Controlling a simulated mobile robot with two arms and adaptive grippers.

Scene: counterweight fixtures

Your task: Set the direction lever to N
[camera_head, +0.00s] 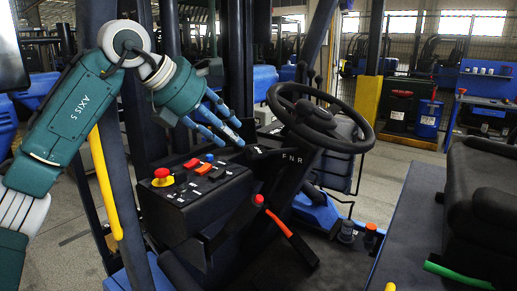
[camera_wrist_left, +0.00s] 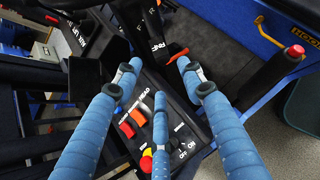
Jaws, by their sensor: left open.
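The direction lever (camera_head: 262,152) is a short black stalk at the steering column, with its free end towards my left gripper. White letters F N R (camera_head: 291,159) are printed on the column to its right. They show beyond the fingertips in the left wrist view (camera_wrist_left: 156,47). My left gripper (camera_head: 233,130) has blue fingers spread apart and empty, just up and left of the lever's end. It also shows in the left wrist view (camera_wrist_left: 159,72). I cannot tell whether a finger touches the lever, nor which letter it is set to. My right gripper is not in view.
The steering wheel (camera_head: 320,118) stands right of the lever. Below the gripper is a black console (camera_head: 205,192) with a red emergency button (camera_head: 161,174) and several switches. A red-knobbed lever (camera_head: 259,199) and an orange handle (camera_head: 280,224) stand below. The seat (camera_head: 485,190) is at right.

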